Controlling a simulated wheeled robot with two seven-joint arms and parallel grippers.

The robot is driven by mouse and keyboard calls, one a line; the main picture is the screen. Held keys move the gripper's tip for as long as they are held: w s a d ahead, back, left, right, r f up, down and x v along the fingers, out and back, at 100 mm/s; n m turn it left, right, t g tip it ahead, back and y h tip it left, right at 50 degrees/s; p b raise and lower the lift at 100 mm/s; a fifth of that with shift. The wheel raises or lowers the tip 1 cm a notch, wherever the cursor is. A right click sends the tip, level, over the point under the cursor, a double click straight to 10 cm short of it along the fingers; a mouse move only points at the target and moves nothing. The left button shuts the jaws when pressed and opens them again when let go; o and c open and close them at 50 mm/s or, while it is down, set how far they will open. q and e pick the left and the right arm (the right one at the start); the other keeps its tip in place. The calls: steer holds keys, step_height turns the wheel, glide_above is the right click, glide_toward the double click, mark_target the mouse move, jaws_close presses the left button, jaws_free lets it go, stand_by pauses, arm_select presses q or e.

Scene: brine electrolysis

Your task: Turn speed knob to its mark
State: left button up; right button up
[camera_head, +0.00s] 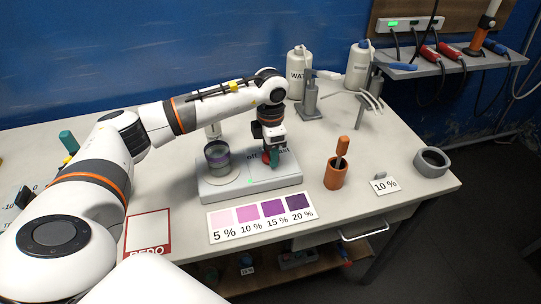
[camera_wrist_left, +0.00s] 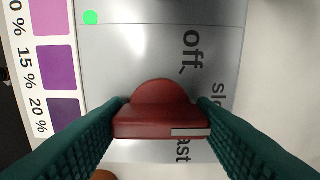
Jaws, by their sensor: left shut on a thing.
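The speed knob (camera_wrist_left: 162,110) is dark red with a pale pointer line, and in the left wrist view it sits on the grey stirrer front (camera_wrist_left: 130,55). Labels "off", "slow" and "fast" are printed around it, some partly covered. My left gripper (camera_head: 270,157) is shut on the knob, with a green finger on each side. A small green light (camera_wrist_left: 91,17) is lit. The knob is mostly hidden by the gripper in the head view. My right gripper is not seen.
A colour card (camera_head: 262,216) with purple swatches lies before the stirrer. An orange cup (camera_head: 336,174), a "10 %" card (camera_head: 383,185) and a grey ring (camera_head: 431,162) stand at right. White bottles (camera_head: 299,72) and a stand are behind. A red-edged "REDO" card (camera_head: 148,232) lies at left.

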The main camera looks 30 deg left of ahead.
arm_select(q)
steer(key=m+b, duration=0.3)
steer(key=m, duration=0.3)
steer(key=shift+w, duration=0.1)
steer(key=m+b, duration=0.2)
steer(key=m, duration=0.1)
steer(key=shift+m, duration=0.3)
steer(key=shift+r+m+b, duration=0.1)
steer(key=shift+m+b, duration=0.3)
steer(key=shift+m, duration=0.8)
steer(key=o, duration=1)
step_height(320, 180, up, 12)
steer(key=shift+b, duration=0.3)
